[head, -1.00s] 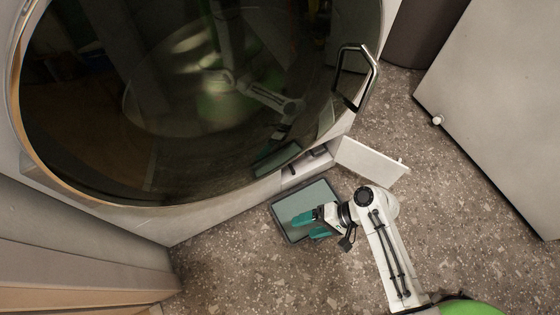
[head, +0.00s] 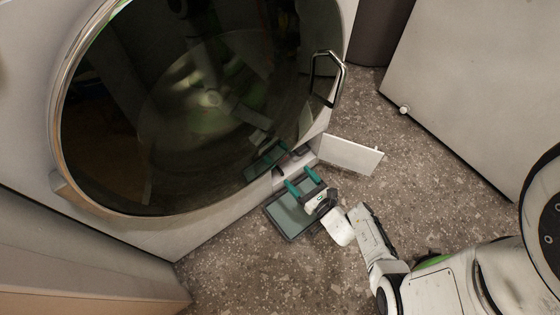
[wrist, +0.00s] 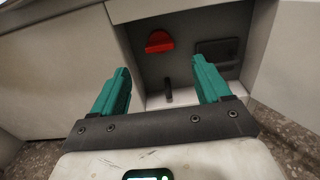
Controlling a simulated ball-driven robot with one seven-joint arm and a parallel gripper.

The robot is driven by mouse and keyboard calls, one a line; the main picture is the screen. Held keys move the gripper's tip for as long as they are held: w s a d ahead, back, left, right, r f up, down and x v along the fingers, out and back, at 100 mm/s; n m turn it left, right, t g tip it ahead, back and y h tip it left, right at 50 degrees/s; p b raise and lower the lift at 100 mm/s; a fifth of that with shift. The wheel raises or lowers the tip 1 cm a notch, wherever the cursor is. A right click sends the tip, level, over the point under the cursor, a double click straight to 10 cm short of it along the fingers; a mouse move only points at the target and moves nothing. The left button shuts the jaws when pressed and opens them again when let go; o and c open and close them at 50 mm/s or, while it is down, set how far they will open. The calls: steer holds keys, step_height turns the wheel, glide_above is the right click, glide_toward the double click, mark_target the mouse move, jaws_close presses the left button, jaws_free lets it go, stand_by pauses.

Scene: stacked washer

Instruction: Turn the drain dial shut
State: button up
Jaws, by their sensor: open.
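The drain dial, a red half-round knob (wrist: 159,42), shows in the wrist view on the back wall of a grey recess low in the washer. It is not discernible in the head view. My gripper (head: 302,181) is open and empty in front of the recess. In the wrist view its two teal fingers (wrist: 160,68) point into the recess, one on each side of the dial's line, with the dial ahead of the fingertips. Neither finger visibly touches the dial.
A short black stub (wrist: 168,91) sticks out below the dial, beside a dark panel (wrist: 217,52). The recess's white flap (head: 348,155) stands open at right. A shallow tray (head: 291,224) lies on the floor under my gripper. The washer's round door (head: 70,110) is above left.

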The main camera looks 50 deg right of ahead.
mark_target(282, 160)
steer(key=b+x, duration=0.2)
steer(key=x, duration=0.7)
steer(key=shift+w, duration=0.2)
steer(key=c, duration=1)
steer(key=shift+c, duration=0.2)
